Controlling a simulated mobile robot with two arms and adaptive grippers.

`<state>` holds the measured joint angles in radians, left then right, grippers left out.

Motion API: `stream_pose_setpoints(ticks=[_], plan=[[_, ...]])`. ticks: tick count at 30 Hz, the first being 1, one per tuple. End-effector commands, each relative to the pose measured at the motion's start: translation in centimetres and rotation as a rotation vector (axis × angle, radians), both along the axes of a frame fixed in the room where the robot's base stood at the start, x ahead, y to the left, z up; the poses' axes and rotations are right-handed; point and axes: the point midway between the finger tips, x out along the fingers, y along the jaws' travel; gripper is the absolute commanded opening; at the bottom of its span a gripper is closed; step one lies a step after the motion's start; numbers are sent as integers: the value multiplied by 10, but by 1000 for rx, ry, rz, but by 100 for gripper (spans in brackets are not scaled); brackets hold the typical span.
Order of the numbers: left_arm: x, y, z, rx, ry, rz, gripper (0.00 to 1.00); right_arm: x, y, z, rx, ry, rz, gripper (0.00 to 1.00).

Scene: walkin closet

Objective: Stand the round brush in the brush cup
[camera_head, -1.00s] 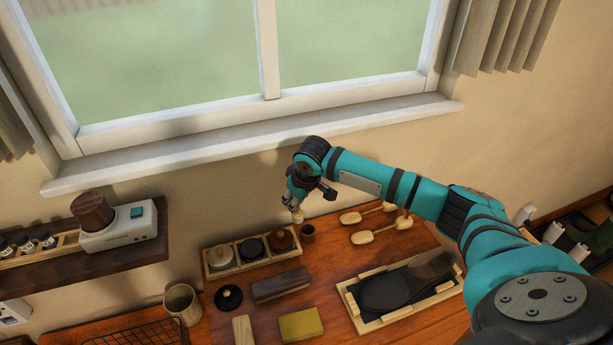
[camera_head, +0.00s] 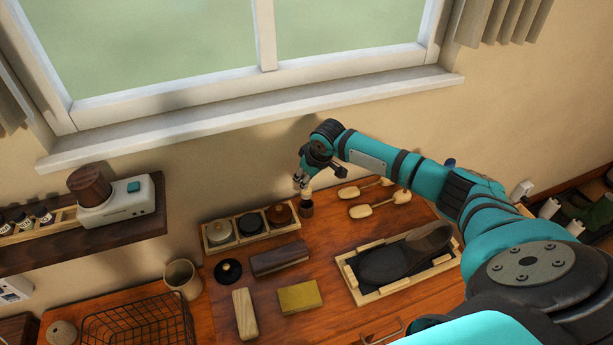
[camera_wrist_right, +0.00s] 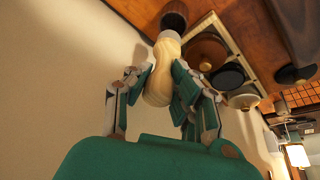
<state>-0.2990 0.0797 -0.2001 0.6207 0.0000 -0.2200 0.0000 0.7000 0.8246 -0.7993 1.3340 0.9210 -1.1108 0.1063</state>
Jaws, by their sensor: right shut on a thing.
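The round brush (camera_wrist_right: 159,80) has a pale wooden, bulbous handle and is held in my right gripper (camera_wrist_right: 163,88). In the head view, my right gripper (camera_head: 304,184) points down and the brush (camera_head: 307,195) shows just below it. My left gripper is not in view.
A shoe (camera_head: 405,258) in a framed tray, a dark brush block (camera_head: 280,260) and a yellow block (camera_head: 299,297) lie in front. The wall is close behind.

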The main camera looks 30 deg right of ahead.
Motion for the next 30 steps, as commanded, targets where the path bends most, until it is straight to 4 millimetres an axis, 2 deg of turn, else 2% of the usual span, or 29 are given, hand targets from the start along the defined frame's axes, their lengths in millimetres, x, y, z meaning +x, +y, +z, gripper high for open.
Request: stream_pose_setpoints(ticks=[1, 7, 21, 30], plan=[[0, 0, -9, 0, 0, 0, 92, 0, 0, -8, 0, -1, 0, 0], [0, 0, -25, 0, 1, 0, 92, 0, 0, -22, 0, -1, 1, 0], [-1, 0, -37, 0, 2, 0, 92, 0, 0, -56, 0, 0, -1, 0], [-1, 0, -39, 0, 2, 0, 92, 0, 0, -61, 0, -1, 0, 0]])
